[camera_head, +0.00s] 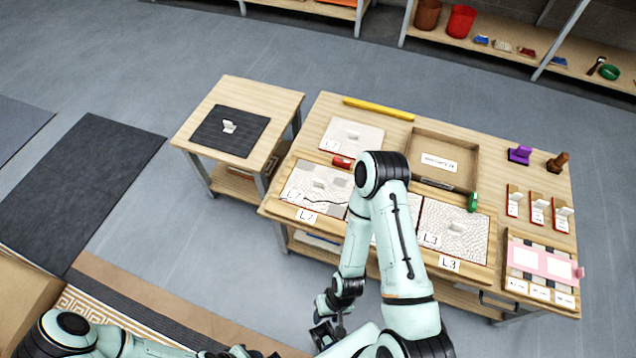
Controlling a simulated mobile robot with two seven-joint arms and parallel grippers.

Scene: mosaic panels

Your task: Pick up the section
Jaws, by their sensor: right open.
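Several pale mosaic sections with small raised grips lie on the long wooden table (400,110). One section (330,176), by labels reading L7, is at the front left. Another section (470,238), by labels reading L3, is at the front right. A further section (365,138) lies behind, on the left. My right arm hides most of the section between L7 and L3. My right gripper (322,332) is open, low in front of the table and apart from the sections. My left gripper (245,352) is at the bottom edge, partly cut off, its jaws unclear.
A small side table (225,90) holds a dark mat (207,140) with a small white piece. Shelves stand behind.

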